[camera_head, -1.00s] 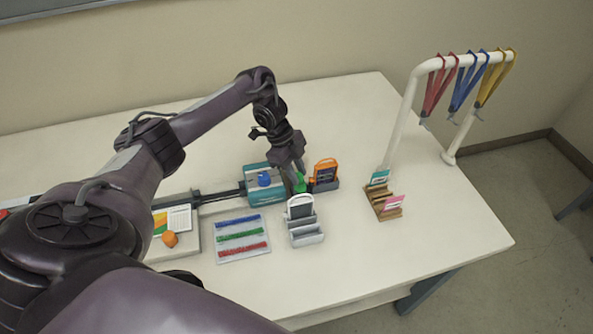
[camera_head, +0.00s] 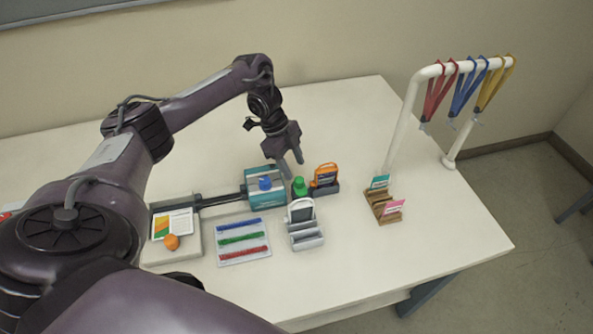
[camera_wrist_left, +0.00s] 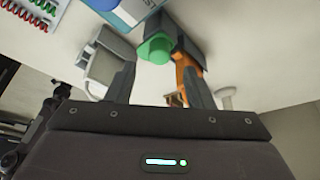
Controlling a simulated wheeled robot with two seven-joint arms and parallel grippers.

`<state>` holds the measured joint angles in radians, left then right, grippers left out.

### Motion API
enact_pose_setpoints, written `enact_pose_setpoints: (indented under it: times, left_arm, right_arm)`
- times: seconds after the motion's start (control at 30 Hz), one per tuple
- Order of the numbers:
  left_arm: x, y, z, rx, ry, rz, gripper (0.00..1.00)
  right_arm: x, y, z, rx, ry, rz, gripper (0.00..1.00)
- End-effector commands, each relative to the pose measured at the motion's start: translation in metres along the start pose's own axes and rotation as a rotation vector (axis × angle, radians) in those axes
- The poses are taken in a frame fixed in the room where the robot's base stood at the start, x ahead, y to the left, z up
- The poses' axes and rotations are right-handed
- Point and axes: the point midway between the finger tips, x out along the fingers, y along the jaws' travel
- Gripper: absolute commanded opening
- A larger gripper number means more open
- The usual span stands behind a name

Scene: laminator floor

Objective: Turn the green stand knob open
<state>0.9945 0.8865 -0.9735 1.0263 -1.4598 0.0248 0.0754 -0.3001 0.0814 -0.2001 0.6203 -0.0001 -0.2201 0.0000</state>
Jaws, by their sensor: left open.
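The green stand knob (camera_head: 299,187) stands between the teal machine and the orange-framed item in the head view. In the left wrist view the green knob (camera_wrist_left: 156,50) shows beyond the fingertips, slightly left of centre. My left gripper (camera_head: 290,166) is open and empty, a little behind and above the knob, apart from it. Its two fingers (camera_wrist_left: 160,82) frame the lower middle of the wrist view. My right gripper is not in view.
A teal machine with a blue knob (camera_head: 265,183) is left of the knob. An orange-framed item (camera_head: 326,175) is close on the right. A grey stand with a white-framed item (camera_head: 306,236) is in front. A wooden card holder (camera_head: 384,206) and a lanyard rack (camera_head: 404,112) stand right.

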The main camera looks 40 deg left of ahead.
Motion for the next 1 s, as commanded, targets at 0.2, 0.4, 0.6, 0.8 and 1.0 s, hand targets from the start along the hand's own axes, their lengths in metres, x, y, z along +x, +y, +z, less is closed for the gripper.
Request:
enact_pose_setpoints:
  times: [0.2,0.4,0.6,0.8,1.0]
  left_arm:
    - [-0.029,0.000,0.000,0.001,-0.001,0.000,0.47]
    - [-0.033,0.001,0.000,-0.001,0.000,0.002,0.47]
    - [-0.033,0.001,0.000,-0.001,0.000,0.002,0.47]
    - [-0.033,0.001,0.000,0.000,0.000,0.002,0.47]
    - [-0.032,0.001,0.000,0.000,0.000,0.003,0.47]
  right_arm:
    - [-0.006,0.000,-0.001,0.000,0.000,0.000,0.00]
    - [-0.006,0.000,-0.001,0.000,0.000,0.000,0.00]
    - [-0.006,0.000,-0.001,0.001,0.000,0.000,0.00]
    - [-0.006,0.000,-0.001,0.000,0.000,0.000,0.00]
    - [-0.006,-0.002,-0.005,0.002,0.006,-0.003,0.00]
